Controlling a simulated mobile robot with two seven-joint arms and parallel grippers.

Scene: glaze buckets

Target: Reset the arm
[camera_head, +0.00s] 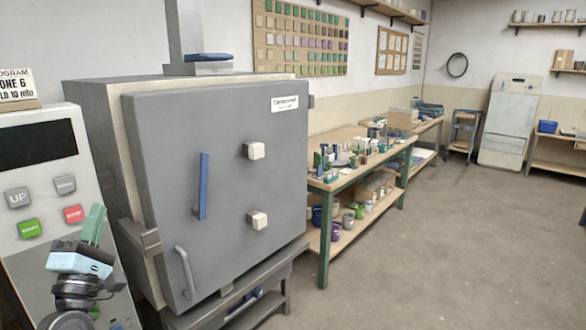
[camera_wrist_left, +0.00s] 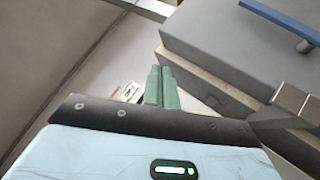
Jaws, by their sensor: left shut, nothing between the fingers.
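My left gripper (camera_head: 95,224) is at the lower left of the head view, its green fingers pointing up in front of the control panel (camera_head: 48,185). Its fingers are together and empty. In the left wrist view the closed green fingers (camera_wrist_left: 161,87) show at the centre. The gripper looks apart from the grey kiln (camera_head: 225,130), which stands to its right with its door closed. The door has a blue handle (camera_head: 203,186) and two white knobs. My right gripper is not in view.
The panel has UP, START and other buttons. A workbench (camera_head: 345,180) with small tools and jars stands behind the kiln, with several buckets (camera_head: 337,231) on its lower shelf. A white cabinet (camera_head: 508,120) stands at the back. The floor (camera_head: 440,260) at right is clear.

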